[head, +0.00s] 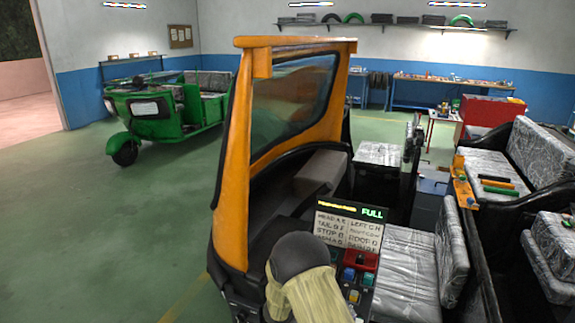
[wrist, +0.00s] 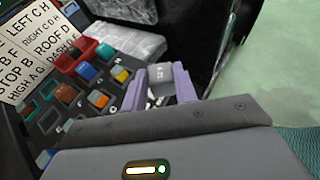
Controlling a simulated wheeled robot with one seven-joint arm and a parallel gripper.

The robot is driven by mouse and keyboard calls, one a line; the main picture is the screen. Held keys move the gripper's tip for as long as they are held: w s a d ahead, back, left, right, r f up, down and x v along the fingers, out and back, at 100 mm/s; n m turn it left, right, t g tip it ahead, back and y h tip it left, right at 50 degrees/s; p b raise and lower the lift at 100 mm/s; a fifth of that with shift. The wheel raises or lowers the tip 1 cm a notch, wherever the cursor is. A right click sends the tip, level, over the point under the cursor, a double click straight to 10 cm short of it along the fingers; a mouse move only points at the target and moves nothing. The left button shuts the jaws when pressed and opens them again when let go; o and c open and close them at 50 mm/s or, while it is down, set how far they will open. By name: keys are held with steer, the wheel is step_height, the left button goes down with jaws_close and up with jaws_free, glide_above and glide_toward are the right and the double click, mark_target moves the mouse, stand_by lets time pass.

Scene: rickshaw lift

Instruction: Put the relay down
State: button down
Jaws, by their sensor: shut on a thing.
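My gripper (wrist: 168,86) shows in the wrist view with pale purple fingers, shut on a small grey relay (wrist: 160,84) with light marks on its top. It is at the right side of a dark fuse panel (wrist: 62,125) with rows of sockets and several coloured relays, red, blue, orange and green. I cannot tell whether the held relay touches the panel. In the head view, the panel (head: 352,294) sits in the orange rickshaw (head: 240,150), below a label board (head: 347,229) and a lit display reading FULL (head: 372,212). My arm hides the gripper there.
Silver-covered seats (head: 408,270) lie right of the panel. An orange tray (head: 463,182) with coloured sticks (head: 497,185) stands farther right. A green rickshaw (head: 155,110) is parked at the back left. The green floor at left is clear.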

steer(key=s+f+n+t+y, duration=0.2)
steer(key=s+f+n+t, duration=0.2)
steer(key=s+f, duration=0.2)
steer(key=s, duration=0.2)
steer(key=shift+s+a+t, duration=0.25)
steer(key=shift+s+t, duration=0.05)
steer(key=shift+s, duration=0.05)
steer(key=shift+d+n+t, duration=0.1)
steer(key=shift+n+t, duration=0.2)
steer(key=shift+n+t+y, duration=1.6)
steer(key=shift+n+y, duration=0.6)
steer(key=shift+f, duration=0.2)
